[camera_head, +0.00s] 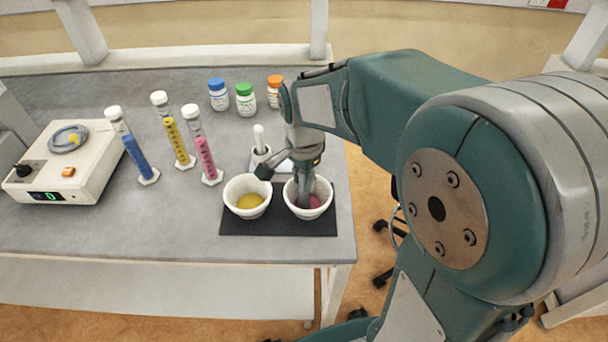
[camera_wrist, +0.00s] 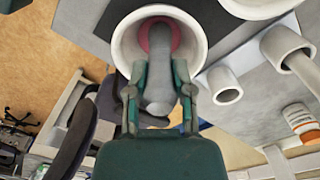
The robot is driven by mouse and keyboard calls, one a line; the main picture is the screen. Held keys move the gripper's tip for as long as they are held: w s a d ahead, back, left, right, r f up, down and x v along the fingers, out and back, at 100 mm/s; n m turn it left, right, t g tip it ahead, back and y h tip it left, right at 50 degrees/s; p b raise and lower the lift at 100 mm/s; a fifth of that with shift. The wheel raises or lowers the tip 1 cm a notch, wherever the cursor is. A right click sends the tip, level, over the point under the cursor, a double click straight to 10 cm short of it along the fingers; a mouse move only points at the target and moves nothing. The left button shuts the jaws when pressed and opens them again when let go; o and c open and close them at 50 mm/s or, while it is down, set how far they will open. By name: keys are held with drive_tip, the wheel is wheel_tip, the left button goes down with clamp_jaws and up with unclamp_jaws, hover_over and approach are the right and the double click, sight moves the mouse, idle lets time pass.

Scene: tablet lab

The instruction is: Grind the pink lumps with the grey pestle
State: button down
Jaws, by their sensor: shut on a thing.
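The grey pestle (camera_wrist: 158,90) is between the fingers of my gripper (camera_wrist: 160,75) in the wrist view. Its far end is inside a white bowl (camera_wrist: 122,45), over the pink stuff (camera_wrist: 170,32). In the head view my gripper (camera_head: 301,172) points down into the right white bowl (camera_head: 322,208). A little pink (camera_head: 317,201) shows inside that bowl, beside the pestle (camera_head: 303,192). Whether the pestle's tip touches the pink lumps is hidden.
A second white bowl (camera_head: 230,195) with yellow contents stands left on the same black mat (camera_head: 275,224). Behind them is a white holder with a white pestle (camera_head: 259,136). Tubes of blue, yellow and pink (camera_head: 206,157), capped bottles (camera_head: 245,99) and a white device (camera_head: 90,165) stand further off.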

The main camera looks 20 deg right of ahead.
drive_tip(key=shift+r, duration=3.8)
drive_tip(key=shift+w, duration=0.1)
